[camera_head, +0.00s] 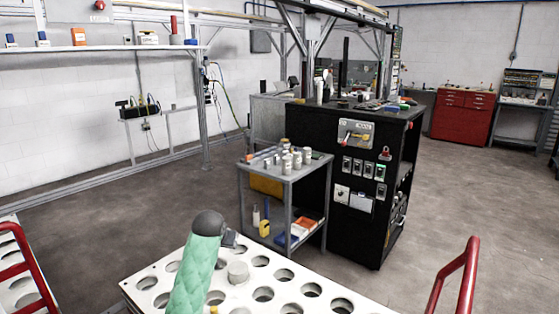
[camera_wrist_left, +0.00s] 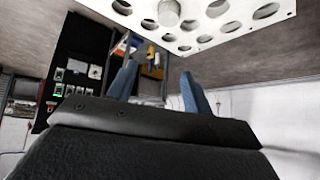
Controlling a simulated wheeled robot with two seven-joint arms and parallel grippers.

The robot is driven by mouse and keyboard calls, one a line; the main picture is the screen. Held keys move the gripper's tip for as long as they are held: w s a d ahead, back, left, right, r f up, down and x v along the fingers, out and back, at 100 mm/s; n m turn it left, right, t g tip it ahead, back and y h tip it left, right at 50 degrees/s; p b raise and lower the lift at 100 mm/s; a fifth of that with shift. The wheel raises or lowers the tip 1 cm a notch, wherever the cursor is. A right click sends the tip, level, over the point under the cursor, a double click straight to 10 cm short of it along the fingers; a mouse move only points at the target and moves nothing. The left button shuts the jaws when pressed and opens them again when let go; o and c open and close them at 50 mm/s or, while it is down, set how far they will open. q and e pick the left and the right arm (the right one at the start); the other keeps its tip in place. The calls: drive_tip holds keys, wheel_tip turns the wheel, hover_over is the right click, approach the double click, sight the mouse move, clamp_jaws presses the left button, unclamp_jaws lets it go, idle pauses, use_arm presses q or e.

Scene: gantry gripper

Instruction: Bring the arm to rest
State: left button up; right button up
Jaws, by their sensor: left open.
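My left arm (camera_head: 197,270), with a green padded sleeve and a dark cap, rises from the bottom of the head view over a white plate with round holes (camera_head: 180,257). Part of my left gripper (camera_head: 229,238) shows just beside the cap. In the left wrist view my left gripper (camera_wrist_left: 159,76) has two blue fingers well apart with nothing between them. The plate also shows at the top of that view (camera_wrist_left: 285,22). My right gripper is not in view.
A grey cylinder (camera_head: 238,272) stands in the plate close to my arm. Red rails (camera_head: 456,282) flank the plate. Beyond are a small cart with bottles (camera_head: 285,170) and a black cabinet (camera_head: 340,215). Open floor (camera_head: 110,215) lies to the left.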

use_arm(q)
drive_tip(key=s+d+f+m+h+p, duration=0.1)
drive_tip(key=s+d+f, duration=0.15)
drive_tip(key=s, duration=1.35)
drive_tip(key=s+d+f+p, duration=0.1)
drive_tip(key=s+f, duration=0.3)
drive_tip(key=s, duration=1.1)
drive_tip(key=s+f+g, duration=0.2)
drive_tip(key=s+f, duration=0.2)
drive_tip(key=s, duration=0.4)
drive_tip(key=s+f+g+p, duration=0.1)
drive_tip(key=s+f, duration=0.4)
drive_tip(key=s, duration=0.3)
drive_tip(key=s+f+g, duration=0.2)
drive_tip(key=s+f, duration=0.3)
drive_tip(key=s, duration=0.4)
drive_tip(key=shift+d+g+p, duration=0.3)
drive_tip(key=shift+p, duration=0.1)
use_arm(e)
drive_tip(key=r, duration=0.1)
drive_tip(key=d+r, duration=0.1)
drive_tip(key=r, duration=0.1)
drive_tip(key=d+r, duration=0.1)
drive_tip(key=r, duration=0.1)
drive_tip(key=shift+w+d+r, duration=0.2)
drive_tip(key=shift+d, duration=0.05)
use_arm(q)
drive_tip(key=shift+f+n, duration=0.1)
drive_tip(key=shift+n, duration=0.2)
